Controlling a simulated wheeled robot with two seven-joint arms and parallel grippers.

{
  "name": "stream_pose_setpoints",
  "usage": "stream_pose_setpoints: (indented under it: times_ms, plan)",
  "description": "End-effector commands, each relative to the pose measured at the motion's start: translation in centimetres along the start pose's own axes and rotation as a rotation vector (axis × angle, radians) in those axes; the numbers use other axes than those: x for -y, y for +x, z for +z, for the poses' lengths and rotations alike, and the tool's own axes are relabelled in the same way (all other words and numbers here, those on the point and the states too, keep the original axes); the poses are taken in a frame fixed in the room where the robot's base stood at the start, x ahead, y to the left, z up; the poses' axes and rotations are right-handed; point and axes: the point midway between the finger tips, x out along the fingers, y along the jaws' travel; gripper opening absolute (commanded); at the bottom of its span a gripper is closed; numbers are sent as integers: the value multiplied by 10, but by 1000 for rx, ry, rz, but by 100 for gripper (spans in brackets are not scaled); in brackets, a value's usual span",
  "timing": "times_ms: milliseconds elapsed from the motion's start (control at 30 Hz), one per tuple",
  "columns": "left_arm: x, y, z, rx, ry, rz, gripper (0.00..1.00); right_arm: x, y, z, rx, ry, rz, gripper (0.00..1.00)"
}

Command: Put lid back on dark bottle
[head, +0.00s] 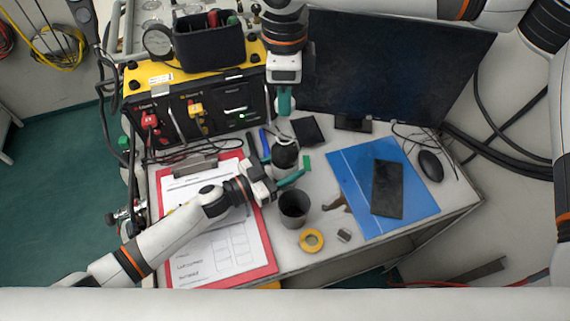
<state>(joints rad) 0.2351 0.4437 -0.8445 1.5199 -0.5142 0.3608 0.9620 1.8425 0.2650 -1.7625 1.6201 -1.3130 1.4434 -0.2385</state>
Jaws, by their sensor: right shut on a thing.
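A dark, rounded bottle-like thing (285,156) stands near the middle of the desk; its lower part is partly hidden by my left gripper. My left gripper (291,180) reaches in from the left with a teal finger beside its near side. I cannot tell whether it is open or touching it. My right gripper (285,100) points down above and behind the dark thing, its teal fingers together. A small pale rounded thing, which looks like the lid (287,107), shows at its fingertips, mostly hidden and clear of the dark thing.
An open dark cup (293,207) stands just in front of the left gripper. A yellow tape roll (311,241), red clipboard (262,257), blue folder (355,190) and mouse (430,165) lie around.

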Motion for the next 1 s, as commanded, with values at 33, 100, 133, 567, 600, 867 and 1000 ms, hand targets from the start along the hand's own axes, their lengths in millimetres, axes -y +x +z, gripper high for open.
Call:
stream_pose_setpoints:
  times_ms: [33, 100, 133, 567, 600, 867, 1000]
  plan:
    - [0, 0, 0, 0, -1, 0, 16, 0, 0, 0, 0, 0, 0, 11]
    - [0, 0, 0, 0, -1, 0, 16, 0, 4, 0, 0, 0, -1, 11]
    - [0, 0, 0, 0, -1, 0, 16, 0, 6, 0, 1, 0, -1, 11]
    - [0, 0, 0, 0, -1, 0, 16, 0, 50, 0, 2, 0, 1, 11]
    - [0, 0, 0, 0, -1, 0, 16, 0, 50, 0, 2, 0, 1, 11]
    - [0, 0, 0, 0, -1, 0, 16, 0, 50, 0, 2, 0, 0, 11]
    - [0, 0, 0, 1, -1, 0, 16, 0, 51, 0, 2, 0, 0, 11]
